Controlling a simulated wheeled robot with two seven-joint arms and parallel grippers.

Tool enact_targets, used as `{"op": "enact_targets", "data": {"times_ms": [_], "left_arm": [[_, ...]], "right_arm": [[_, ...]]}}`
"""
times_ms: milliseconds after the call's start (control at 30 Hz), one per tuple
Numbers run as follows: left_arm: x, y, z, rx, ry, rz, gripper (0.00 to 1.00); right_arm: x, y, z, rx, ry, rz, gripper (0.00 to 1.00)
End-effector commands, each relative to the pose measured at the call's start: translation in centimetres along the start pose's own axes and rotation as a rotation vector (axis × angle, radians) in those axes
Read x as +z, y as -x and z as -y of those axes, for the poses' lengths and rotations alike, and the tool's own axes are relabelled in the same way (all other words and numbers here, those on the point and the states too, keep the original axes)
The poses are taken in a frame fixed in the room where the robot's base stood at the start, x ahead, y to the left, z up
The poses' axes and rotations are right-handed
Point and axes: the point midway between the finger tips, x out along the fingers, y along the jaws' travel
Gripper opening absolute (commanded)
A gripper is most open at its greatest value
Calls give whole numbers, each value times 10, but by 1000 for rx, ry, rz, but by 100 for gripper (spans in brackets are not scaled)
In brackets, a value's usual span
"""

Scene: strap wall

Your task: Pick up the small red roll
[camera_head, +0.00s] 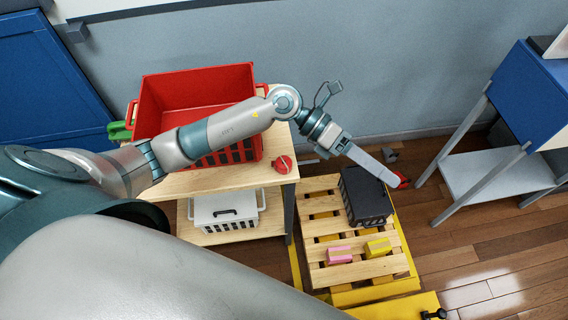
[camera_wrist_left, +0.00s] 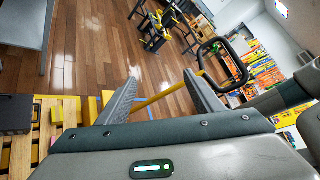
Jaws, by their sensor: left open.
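A small round red object (camera_head: 282,163), which looks like the small red roll, lies on the wooden top of the table (camera_head: 215,181), near its right edge. My left gripper (camera_head: 392,182) is away to the right of it, reaching out past the black crate above the pallet area. In the left wrist view its two fingers (camera_wrist_left: 162,76) are spread, with nothing held between them. The roll does not show in the left wrist view. My right gripper is not in view.
A red crate (camera_head: 190,92) stands on the table behind the roll; a white basket (camera_head: 226,208) is on the lower shelf. A black crate (camera_head: 364,200), a pink block (camera_head: 340,254) and a yellow block (camera_head: 378,247) are on the pallet (camera_head: 322,228). A blue-sided stand (camera_head: 535,95) is at right.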

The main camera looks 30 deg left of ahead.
Motion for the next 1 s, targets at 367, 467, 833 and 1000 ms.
{"op": "enact_targets", "data": {"times_ms": [367, 467, 833, 1000], "left_arm": [[-52, 115, -112, 546, -204, -601, 60], [-54, 158, -131, 686, -209, -719, 60], [-52, 226, -149, 890, -188, -879, 60], [-52, 225, -149, 888, -188, -878, 60]], "right_arm": [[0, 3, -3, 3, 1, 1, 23], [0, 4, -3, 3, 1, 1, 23], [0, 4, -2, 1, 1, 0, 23], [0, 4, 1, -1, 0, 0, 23]]}}
